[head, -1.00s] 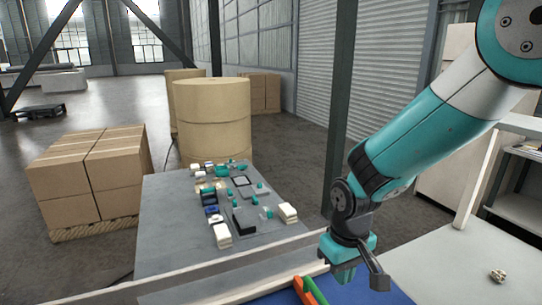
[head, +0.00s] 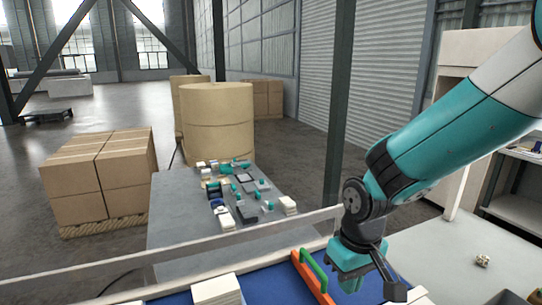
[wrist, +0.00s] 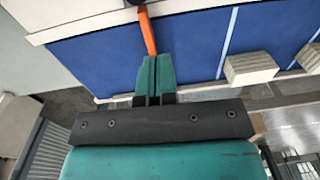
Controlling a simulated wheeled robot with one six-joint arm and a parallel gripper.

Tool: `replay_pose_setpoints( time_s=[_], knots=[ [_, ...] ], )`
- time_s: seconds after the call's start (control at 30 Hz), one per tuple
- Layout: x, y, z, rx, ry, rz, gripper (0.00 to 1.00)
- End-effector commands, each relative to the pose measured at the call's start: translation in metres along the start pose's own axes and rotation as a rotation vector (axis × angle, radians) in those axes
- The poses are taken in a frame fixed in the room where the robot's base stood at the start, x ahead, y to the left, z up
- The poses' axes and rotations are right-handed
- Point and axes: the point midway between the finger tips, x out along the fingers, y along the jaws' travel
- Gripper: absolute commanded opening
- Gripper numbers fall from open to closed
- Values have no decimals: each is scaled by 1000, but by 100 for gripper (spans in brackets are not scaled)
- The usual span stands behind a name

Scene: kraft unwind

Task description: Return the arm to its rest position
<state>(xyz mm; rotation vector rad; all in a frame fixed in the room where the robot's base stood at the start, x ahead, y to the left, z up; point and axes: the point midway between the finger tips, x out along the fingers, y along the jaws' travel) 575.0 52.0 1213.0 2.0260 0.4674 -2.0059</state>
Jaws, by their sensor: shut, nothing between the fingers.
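My gripper (head: 350,283) hangs from the teal and grey arm at the right of the head view, above the blue mat (head: 272,286). In the wrist view its two teal fingers (wrist: 155,76) are together with nothing between them. An orange bar with a green handle (head: 313,273) lies on the mat just left of the gripper. Part of the orange bar (wrist: 148,33) shows beyond the fingertips in the wrist view.
A white block (head: 217,291) stands at the mat's front left, and another (wrist: 250,67) shows in the wrist view. A grey table (head: 178,207) with several small parts stands beyond. Stacked cartons (head: 98,178) and a large kraft roll (head: 217,125) stand on the floor. A dark post (head: 337,110) rises behind the arm.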

Motion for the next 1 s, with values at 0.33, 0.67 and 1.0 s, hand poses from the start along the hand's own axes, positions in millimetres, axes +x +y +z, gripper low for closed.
replay_pose_setpoints(
  time_s=[0.33,0.67,1.0],
  knots=[
    [-9,-18,43,-47,52,-99,0],
    [-5,-53,133,-162,135,-237,0],
    [-5,-64,164,-209,154,-275,0]
  ],
)
